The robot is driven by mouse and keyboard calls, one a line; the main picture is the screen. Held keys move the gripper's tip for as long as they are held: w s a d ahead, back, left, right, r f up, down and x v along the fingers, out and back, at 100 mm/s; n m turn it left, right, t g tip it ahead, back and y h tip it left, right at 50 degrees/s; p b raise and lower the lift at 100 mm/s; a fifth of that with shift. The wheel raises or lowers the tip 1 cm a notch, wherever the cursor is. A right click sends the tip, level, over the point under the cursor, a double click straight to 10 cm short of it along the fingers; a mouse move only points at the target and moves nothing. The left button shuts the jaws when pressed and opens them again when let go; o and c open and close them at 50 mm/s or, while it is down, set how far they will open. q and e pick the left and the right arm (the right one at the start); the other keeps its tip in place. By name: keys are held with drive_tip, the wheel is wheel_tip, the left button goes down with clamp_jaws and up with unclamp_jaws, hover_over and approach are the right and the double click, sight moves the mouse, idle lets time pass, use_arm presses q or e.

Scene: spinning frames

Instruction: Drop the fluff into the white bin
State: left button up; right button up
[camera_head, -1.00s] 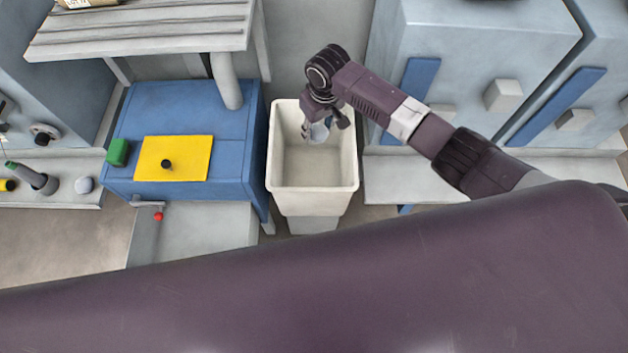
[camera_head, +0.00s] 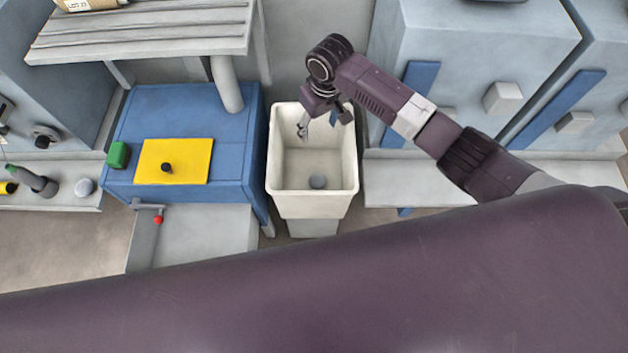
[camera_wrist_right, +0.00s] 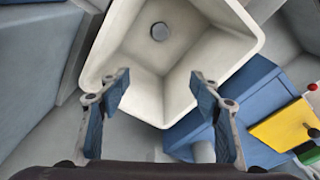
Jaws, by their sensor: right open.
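The white bin (camera_head: 288,195) stands on the floor in the middle of the head view, beside the blue cabinet. The fluff (camera_head: 317,182), a small grey round lump, lies on the bottom inside the bin. It also shows in the right wrist view (camera_wrist_right: 159,31), apart from the fingers. My right gripper (camera_head: 318,130) is above the back part of the bin, open and empty. In the right wrist view my right gripper (camera_wrist_right: 160,85) has its two blue fingers spread wide. My left gripper is not in view.
The blue cabinet (camera_head: 230,150) with a yellow plate (camera_head: 200,172), a green block (camera_head: 118,154) and a red-tipped crank (camera_head: 158,218) is left of the bin. A slatted grey shelf (camera_head: 150,45) overhangs it. Grey machines with blue bars (camera_head: 415,95) stand at right.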

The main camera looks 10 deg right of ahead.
wheel_tip(320, 180, up, 8)
drive_tip(key=s, duration=0.1)
drive_tip(key=shift+d+r, duration=0.25)
drive_tip(key=s+a+f+t+y, duration=0.1)
drive_tip(key=s+a+f, duration=0.1)
drive_tip(key=s+f, duration=0.35)
drive_tip(key=s+a+f+y, duration=0.1)
drive_tip(key=s+f, duration=0.1)
drive_tip(key=s, duration=0.6)
drive_tip(key=s+d+m+t+h, duration=0.1)
drive_tip(key=s+d+m+h, duration=0.1)
drive_tip(key=s+d, duration=1.1)
wheel_tip(320, 180, down, 24)
drive_tip(key=s+a+g, duration=0.1)
drive_tip(key=s+a, duration=0.1)
drive_tip(key=s+d+f+g, duration=0.1)
drive_tip(key=s+d+f, duration=0.2)
drive_tip(key=s+f, duration=1.4)
drive_tip(key=shift+s+d+f+h, duration=0.2)
drive_tip(key=shift+s+h, duration=0.1)
drive_tip(key=shift+s, duration=0.15)
